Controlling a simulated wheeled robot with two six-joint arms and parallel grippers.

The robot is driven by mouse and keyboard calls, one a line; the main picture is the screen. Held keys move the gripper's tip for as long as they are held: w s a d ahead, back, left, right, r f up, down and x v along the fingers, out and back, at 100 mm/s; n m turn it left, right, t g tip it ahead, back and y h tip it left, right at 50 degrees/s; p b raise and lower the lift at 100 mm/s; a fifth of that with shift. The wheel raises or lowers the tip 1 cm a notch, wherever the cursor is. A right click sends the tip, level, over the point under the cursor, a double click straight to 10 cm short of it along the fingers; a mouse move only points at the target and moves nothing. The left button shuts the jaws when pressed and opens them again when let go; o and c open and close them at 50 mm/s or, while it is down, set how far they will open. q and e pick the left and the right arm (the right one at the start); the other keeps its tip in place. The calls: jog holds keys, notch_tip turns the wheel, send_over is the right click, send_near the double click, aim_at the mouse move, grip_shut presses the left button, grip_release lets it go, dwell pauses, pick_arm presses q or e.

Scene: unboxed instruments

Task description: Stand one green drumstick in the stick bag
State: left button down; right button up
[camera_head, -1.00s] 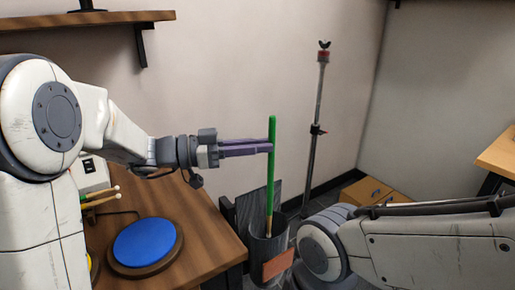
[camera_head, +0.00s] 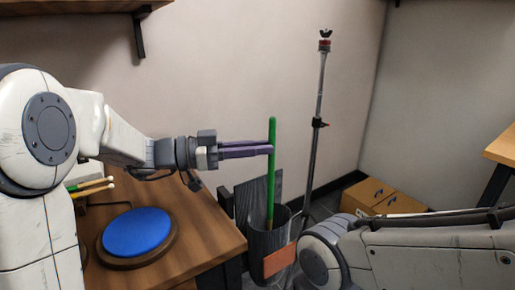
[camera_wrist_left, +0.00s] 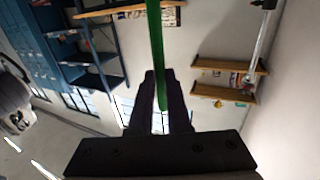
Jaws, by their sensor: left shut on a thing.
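My left gripper (camera_head: 268,150) is shut on the green drumstick (camera_head: 272,180) near its upper part. The drumstick stands upright, and it also shows in the left wrist view (camera_wrist_left: 156,45) between the fingers. Its lower end is inside the mouth of the dark grey stick bag (camera_head: 261,242), where the bag's front wall hides it. The bag is open at the top, has a taller back panel and an orange patch on its front. My right arm crosses the lower right, but its gripper is out of view.
A wooden table with a blue practice pad (camera_head: 137,232) is left of the bag. Pale-tipped sticks (camera_head: 92,186) lie at its back left. A tall metal stand (camera_head: 317,120) rises behind the bag.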

pick_arm(q)
jog(key=c, duration=0.8)
grip_release()
jog(key=p+v, duration=0.1)
jog(key=v, duration=0.9)
jog(key=shift+a, duration=0.25)
jog(key=shift+s+d, duration=0.1)
jog(key=shift+s, duration=0.05)
